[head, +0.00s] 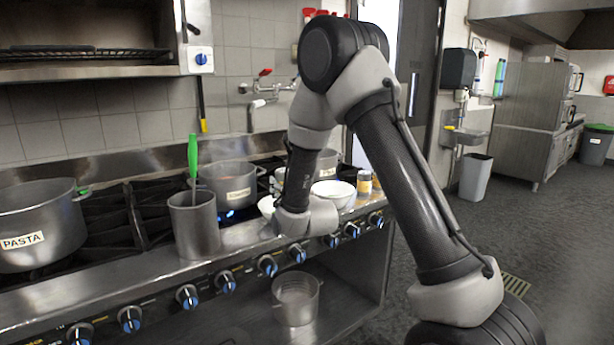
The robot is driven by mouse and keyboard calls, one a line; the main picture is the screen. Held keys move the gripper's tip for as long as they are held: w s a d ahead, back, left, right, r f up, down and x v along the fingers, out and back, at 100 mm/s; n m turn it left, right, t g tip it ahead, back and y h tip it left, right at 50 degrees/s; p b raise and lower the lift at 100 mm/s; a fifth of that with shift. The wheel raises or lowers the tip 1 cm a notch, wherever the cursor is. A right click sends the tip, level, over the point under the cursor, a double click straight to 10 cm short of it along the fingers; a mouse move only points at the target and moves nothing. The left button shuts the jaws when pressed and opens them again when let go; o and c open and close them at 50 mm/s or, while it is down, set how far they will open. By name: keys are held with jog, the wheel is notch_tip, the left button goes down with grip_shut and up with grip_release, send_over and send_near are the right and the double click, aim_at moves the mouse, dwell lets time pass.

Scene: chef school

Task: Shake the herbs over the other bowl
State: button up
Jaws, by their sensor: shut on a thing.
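A white bowl (334,190) stands on the right end of the stove front. A second white bowl (267,206) shows in part, left of my wrist and partly hidden by it. A small jar with a yellow label (364,183) stands just right of the first bowl, with another small dark container (375,180) beside it. My arm reaches over the stove front, and its wrist is low between the two bowls. My gripper's fingers are hidden behind the wrist, and so is anything in them. I cannot make out the herbs.
A pot (225,184) stands behind, near a blue flame. A tall metal container (194,226) with a green-handled utensil (193,155) is to the left. A large PASTA pot (38,224) is at far left. Knobs line the front edge. Floor at right is open.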

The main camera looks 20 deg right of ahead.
jog(key=shift+s+a+f, duration=0.15)
jog(key=shift+a, duration=0.15)
jog(key=shift+n, duration=0.3)
jog(key=d+n, duration=0.1)
jog(key=n, duration=0.1)
jog(key=d+n, duration=0.1)
jog(key=n, duration=0.1)
jog(key=d+f+n, duration=0.1)
jog(key=n, duration=0.1)
jog(key=shift+n, duration=0.3)
notch_tip(320, 180, up, 6)
jog(key=d+n, duration=0.1)
jog(key=n, duration=1.5)
jog(key=shift+w+r+n, duration=0.2)
jog(key=shift+r+n, duration=0.05)
jog(key=shift+n, duration=0.15)
jog(key=shift+d, duration=0.1)
